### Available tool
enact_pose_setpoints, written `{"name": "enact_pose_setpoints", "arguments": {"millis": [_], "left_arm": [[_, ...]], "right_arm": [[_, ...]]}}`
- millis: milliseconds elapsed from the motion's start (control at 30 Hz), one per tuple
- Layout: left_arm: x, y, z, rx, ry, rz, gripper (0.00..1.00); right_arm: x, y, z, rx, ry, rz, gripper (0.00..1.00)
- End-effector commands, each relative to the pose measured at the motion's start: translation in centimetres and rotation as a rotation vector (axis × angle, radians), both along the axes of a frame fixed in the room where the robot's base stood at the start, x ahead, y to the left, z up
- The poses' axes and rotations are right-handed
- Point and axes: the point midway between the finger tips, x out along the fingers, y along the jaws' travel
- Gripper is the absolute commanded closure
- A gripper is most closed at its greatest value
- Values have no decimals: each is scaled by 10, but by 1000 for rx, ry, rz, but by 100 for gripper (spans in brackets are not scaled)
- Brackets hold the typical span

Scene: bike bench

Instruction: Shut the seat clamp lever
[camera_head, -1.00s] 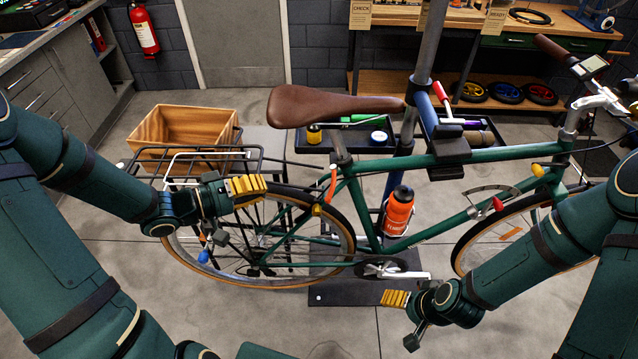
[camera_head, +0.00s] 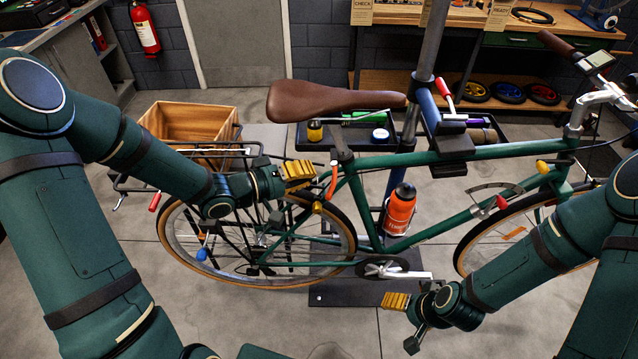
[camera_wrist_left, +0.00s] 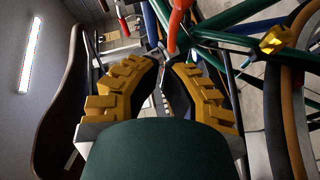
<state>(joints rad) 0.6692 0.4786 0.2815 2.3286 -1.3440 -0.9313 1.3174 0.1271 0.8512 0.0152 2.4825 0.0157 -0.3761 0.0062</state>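The seat clamp lever (camera_head: 333,181) is orange-red and hangs down at the top of the green seat tube, under the brown saddle (camera_head: 325,102). My left gripper (camera_head: 314,170) is just left of the lever in the head view, its yellow fingers pointing toward it. In the left wrist view the fingers of my left gripper (camera_wrist_left: 168,64) are apart with nothing between them. The orange-red lever (camera_wrist_left: 179,18) shows just beyond the fingertips there; contact is not visible. My right gripper (camera_head: 384,299) is low, near the crank; its finger gap cannot be made out.
The repair stand's clamp (camera_head: 447,140) holds the green bike. A yellow knob (camera_head: 317,208) sits just below the lever. A rear rack with a wooden crate (camera_head: 188,122) is at the left. An orange bottle (camera_head: 400,210) is on the frame. A tool tray (camera_head: 360,143) lies behind.

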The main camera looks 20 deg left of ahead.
Motion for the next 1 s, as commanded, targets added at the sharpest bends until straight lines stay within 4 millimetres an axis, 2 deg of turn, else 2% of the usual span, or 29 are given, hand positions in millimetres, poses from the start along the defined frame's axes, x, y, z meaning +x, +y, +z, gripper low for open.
{"name": "enact_pose_setpoints", "arguments": {"millis": [100, 300, 1000], "left_arm": [[-3, -17, -8, -2, 3, -3, 100], [-3, -30, -12, -1, 2, -2, 100], [-1, -34, -11, -2, 9, 2, 100]], "right_arm": [[-2, 0, -6, 1, 4, 3, 24], [-3, 1, -8, 2, 6, 6, 24], [-2, 1, -5, 1, 5, 4, 24]]}}
